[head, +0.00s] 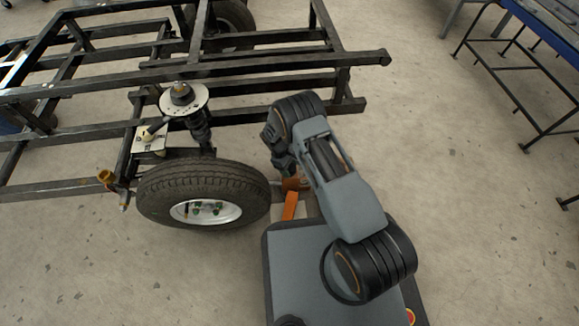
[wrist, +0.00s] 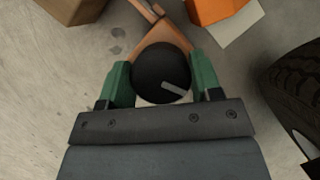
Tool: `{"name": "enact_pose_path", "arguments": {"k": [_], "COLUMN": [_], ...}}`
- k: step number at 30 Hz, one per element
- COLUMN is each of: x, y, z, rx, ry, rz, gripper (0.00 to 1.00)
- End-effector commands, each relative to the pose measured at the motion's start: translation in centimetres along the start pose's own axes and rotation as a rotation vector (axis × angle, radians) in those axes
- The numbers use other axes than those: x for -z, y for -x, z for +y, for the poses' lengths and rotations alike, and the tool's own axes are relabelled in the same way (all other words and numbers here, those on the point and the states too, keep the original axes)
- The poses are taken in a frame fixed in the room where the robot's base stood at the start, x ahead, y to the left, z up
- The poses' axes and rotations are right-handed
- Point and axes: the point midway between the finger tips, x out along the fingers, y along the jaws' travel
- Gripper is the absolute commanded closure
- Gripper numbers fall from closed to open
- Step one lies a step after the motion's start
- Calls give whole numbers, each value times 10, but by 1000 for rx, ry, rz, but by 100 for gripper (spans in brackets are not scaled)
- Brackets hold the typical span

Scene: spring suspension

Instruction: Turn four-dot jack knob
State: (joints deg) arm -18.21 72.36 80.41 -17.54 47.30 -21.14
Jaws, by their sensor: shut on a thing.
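In the wrist view, a round black knob (wrist: 158,66) with one pale bar mark sits on an orange-brown jack body (wrist: 163,34). No dots show on it, so I cannot tell its dot count. My gripper (wrist: 162,74) is shut on the knob, with a green finger on each side. In the head view, my gripper is mostly hidden behind my arm, low beside the wheel, near an orange-brown part (head: 296,184). The knob is hidden in that view.
A wheel (head: 160,192) stands just left of my gripper, and a tyre (wrist: 293,90) shows at the wrist view's right. An orange piece (wrist: 208,10) and a brown box (wrist: 74,8) lie nearby. A black frame (head: 345,57) spans above.

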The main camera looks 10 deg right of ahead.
Motion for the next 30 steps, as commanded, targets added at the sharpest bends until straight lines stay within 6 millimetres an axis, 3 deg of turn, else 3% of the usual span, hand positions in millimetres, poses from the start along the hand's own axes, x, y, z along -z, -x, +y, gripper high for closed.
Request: {"name": "enact_pose_path", "arguments": {"k": [30], "x": [0], "y": [0], "z": [0], "rx": [-365], "ry": [882], "rz": [0], "gripper": [65]}}
